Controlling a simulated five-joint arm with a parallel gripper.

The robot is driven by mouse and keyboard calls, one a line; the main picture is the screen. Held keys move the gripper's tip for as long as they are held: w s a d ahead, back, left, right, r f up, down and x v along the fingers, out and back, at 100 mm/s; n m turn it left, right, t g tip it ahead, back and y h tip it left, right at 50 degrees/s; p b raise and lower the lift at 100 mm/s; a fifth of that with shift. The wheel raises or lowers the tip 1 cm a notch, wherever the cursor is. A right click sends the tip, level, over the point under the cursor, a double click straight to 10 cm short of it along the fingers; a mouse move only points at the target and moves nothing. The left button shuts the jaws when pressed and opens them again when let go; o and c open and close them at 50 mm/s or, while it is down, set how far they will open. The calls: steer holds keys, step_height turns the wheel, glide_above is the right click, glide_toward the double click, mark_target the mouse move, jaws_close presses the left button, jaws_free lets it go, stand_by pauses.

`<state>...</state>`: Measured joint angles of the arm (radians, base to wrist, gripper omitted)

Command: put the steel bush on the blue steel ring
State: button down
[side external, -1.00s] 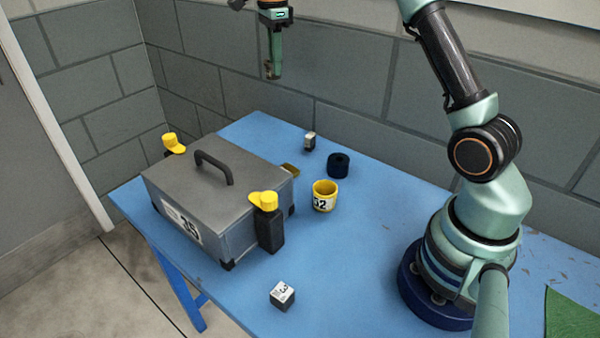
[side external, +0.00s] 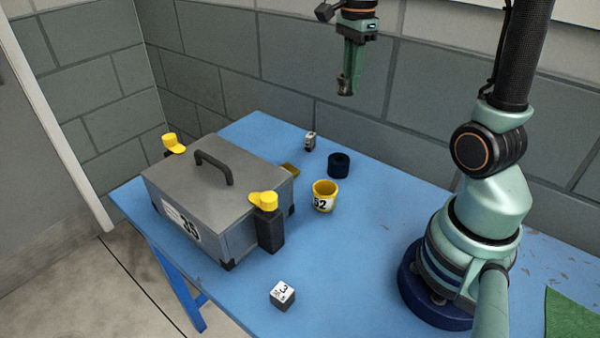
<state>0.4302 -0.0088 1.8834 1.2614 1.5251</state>
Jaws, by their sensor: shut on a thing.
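My gripper (side external: 347,78) is high above the far part of the table, pointing down. It is shut on the steel bush (side external: 345,87), a small grey piece partly hidden by the fingers. The blue steel ring (side external: 339,165) is a dark blue, short round piece with a hole in its top. It stands on the blue table behind the yellow cup. My gripper with the bush is well above the ring in the picture, apart from it; the exact offset in depth is hard to tell.
A yellow cup (side external: 324,197) marked 52 stands just in front of the ring. A small block (side external: 310,141) is behind-left. A large grey box (side external: 215,195) with yellow latches fills the left. A marked cube (side external: 283,296) is in front. The table (side external: 400,190) is clear right of the ring.

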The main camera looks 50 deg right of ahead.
step_height(320, 180, down, 18)
steer(key=shift+r, duration=0.1)
stand_by(0.4)
steer(key=c, duration=0.9)
jaws_free()
